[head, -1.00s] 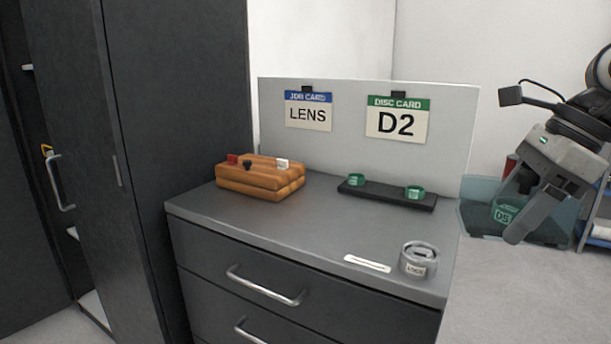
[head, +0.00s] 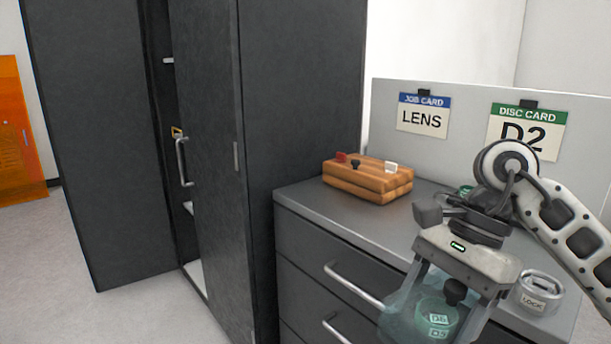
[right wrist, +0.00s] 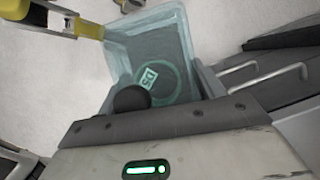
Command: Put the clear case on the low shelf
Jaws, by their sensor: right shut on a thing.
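The clear case (head: 400,318) is a see-through teal box with a round, labelled green piece inside. My right gripper (head: 438,312) is shut on it and holds it in front of the drawer cabinet's right part. In the right wrist view the case (right wrist: 178,35) sits between the fingers, over pale floor. A tall dark cabinet (head: 300,130) stands left of it, with a narrow opening. Pale shelf edges (head: 188,207) show inside; most of the interior is hidden.
The drawer cabinet (head: 300,232) has protruding handles close to the case. On its top are a wooden block (head: 368,182) and a round grey container (head: 540,293). The tall cabinet's handle (head: 183,162) sticks out beside the opening. Floor (head: 75,250) is clear at left.

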